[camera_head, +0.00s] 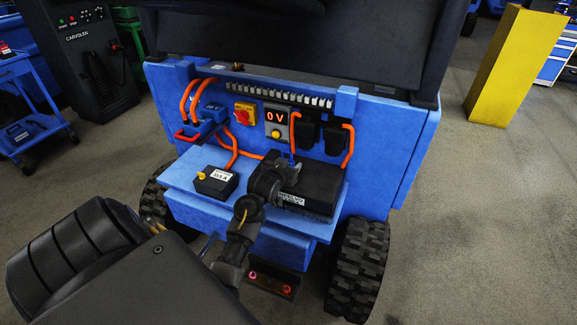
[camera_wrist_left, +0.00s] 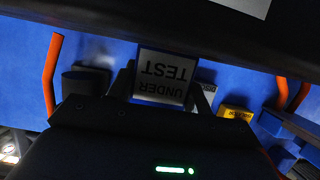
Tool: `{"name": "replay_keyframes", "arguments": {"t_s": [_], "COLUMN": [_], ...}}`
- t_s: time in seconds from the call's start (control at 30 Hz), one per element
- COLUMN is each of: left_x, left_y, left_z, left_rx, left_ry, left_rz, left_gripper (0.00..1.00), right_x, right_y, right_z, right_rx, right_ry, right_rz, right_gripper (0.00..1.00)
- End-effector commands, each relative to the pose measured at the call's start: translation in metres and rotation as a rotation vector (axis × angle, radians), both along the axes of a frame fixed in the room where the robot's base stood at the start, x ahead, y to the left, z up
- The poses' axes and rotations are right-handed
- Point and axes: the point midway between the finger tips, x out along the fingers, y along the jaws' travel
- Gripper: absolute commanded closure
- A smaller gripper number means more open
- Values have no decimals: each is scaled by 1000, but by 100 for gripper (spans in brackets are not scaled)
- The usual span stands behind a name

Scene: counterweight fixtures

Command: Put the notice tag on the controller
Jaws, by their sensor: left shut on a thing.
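My left gripper (camera_head: 285,172) is just above the shelf, over the left part of a black box (camera_head: 318,188) that I take to be the controller. In the left wrist view the left gripper (camera_wrist_left: 163,95) is shut on the notice tag (camera_wrist_left: 163,72), a pale plate reading "UNDER TEST" upside down. The tag is hidden or too small to tell in the head view. A pale label shows on the box's front edge. I cannot tell whether the tag touches the box. My right gripper is not in view.
The blue shelf (camera_head: 180,172) also carries a small black box (camera_head: 216,182) with a yellow knob. A dark overhang (camera_head: 300,45) hangs above.

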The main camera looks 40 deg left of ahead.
Motion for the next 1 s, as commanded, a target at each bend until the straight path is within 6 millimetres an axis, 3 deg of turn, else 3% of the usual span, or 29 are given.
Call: {"name": "replay_keyframes", "arguments": {"t_s": [0.27, 0.3, 0.43, 0.77, 0.93, 1.0], "left_x": [0, 0, 0, 0, -19, -32], "left_y": [0, 0, 0, 0, -6, -11], "left_z": [-3, -3, -3, 0, 8, 13], "left_rx": [0, 0, 0, 0, 0, 1], "left_ry": [1, 1, 1, 0, 1, 1], "left_rz": [0, 0, 0, 0, 0, 0], "left_gripper": [71, 46, 29, 28, 28, 28], "right_x": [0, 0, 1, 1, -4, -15], "right_y": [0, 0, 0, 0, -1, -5], "right_z": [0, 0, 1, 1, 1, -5], "right_rx": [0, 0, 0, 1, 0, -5], "right_ry": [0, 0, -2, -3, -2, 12], "right_rz": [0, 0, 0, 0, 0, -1], "right_gripper": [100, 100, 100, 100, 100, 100]}}
